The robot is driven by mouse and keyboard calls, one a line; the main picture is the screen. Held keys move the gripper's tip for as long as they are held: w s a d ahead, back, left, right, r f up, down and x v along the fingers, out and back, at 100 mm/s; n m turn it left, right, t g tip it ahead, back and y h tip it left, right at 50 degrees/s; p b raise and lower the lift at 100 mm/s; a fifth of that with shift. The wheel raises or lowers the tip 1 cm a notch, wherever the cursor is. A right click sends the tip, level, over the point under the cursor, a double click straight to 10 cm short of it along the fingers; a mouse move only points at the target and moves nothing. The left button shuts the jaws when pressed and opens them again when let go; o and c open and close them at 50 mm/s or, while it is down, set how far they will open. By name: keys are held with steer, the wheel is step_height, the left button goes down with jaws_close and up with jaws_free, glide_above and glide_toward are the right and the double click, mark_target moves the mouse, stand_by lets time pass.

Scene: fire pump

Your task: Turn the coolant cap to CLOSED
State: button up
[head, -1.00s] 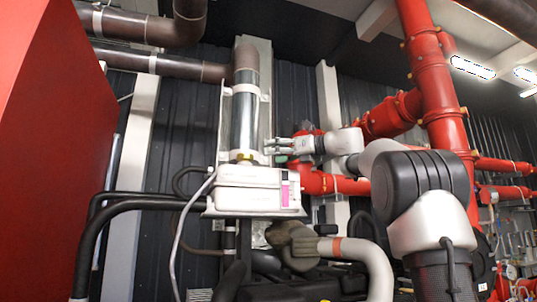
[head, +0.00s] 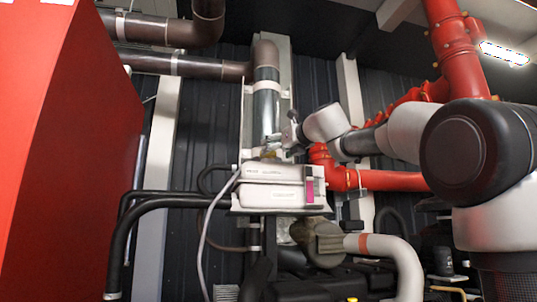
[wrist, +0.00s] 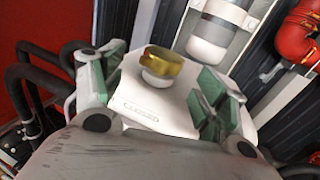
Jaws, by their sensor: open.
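The brass-coloured coolant cap (wrist: 161,64) sits on top of the white tank (wrist: 150,102). A label on the tank's top, in front of the cap, appears to read CLOSED. My gripper (wrist: 170,66) is open, with one green-padded finger left of the cap and the other to its right. There are gaps between the cap and both fingers, and nothing is held. In the head view my gripper (head: 284,134) is just above and right of the cap (head: 268,154), which is small and partly hidden there. The tank (head: 272,186) is seen from its front.
A vertical metal pipe (head: 266,110) rises right behind the tank. Red pipes (head: 380,181) run to the right. Black hoses (head: 160,204) lie to the left, and a large red panel (head: 65,150) stands at the far left.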

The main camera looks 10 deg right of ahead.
mark_target(268, 156)
steer(key=shift+m+h, duration=0.3)
steer(key=x, duration=0.7)
steer(key=shift+w+d+r, duration=0.15)
steer(key=shift+w+r, duration=0.2)
steer(key=shift+c, duration=0.2)
steer(key=c, duration=1)
